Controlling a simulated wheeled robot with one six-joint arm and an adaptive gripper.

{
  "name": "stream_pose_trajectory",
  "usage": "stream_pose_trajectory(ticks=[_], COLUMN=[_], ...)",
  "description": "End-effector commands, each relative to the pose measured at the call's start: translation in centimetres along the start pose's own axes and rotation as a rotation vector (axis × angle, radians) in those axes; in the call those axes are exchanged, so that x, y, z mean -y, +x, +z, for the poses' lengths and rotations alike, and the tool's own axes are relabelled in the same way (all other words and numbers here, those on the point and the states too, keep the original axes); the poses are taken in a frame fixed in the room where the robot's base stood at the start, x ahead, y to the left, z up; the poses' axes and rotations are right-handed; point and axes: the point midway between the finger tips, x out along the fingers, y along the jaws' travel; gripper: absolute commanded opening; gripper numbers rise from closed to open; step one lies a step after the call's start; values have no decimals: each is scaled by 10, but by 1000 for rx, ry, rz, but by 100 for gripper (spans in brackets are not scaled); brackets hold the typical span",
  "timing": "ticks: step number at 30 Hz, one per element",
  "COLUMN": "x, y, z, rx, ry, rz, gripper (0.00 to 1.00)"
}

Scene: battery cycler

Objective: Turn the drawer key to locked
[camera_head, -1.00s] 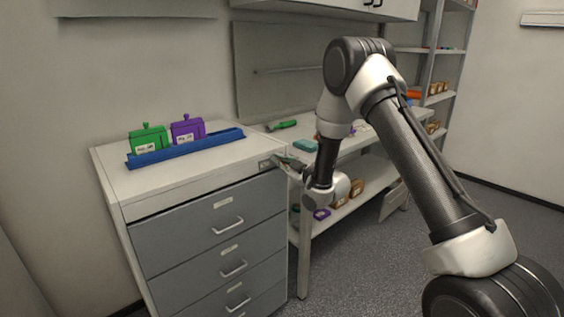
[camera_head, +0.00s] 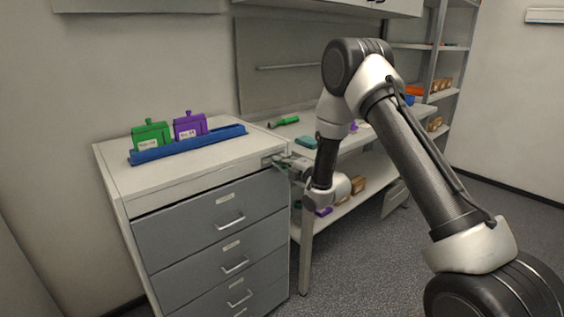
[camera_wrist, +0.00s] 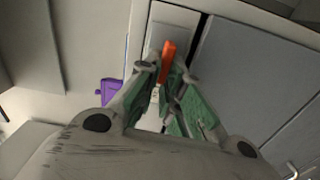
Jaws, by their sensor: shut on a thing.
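The drawer key (camera_wrist: 168,58) is orange and sits in the middle of the wrist view, at the upper front of the grey drawer cabinet. My gripper (camera_wrist: 163,80) has its green-padded fingers shut on the key, one finger on each side. In the head view my gripper (camera_head: 279,162) is at the top right corner of the cabinet front (camera_head: 210,222). The key is hidden there behind the fingers, and its exact turn angle is hard to tell. The cabinet's drawers look closed.
A blue tray (camera_head: 190,148) with a green block (camera_head: 150,136) and a purple block (camera_head: 189,125) is on the cabinet top. A workbench (camera_head: 345,140) with shelves stands close on the right, beside my arm. Grey floor (camera_head: 380,270) is open in front.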

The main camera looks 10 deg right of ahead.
Motion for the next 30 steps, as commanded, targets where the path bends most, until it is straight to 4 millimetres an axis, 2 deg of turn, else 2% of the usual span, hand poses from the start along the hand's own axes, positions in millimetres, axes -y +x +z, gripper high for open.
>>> stream_pose_trajectory(ticks=[9,22,23,26,30], x=[3,4,4,3,3], y=[-1,-1,-1,-1,0], z=[0,0,0,0,0], rx=[0,0,-1,0,0], ry=[-77,-85,-85,-84,-84], rz=[-4,-5,-5,-4,-3], gripper=[0,0,12,30,30])
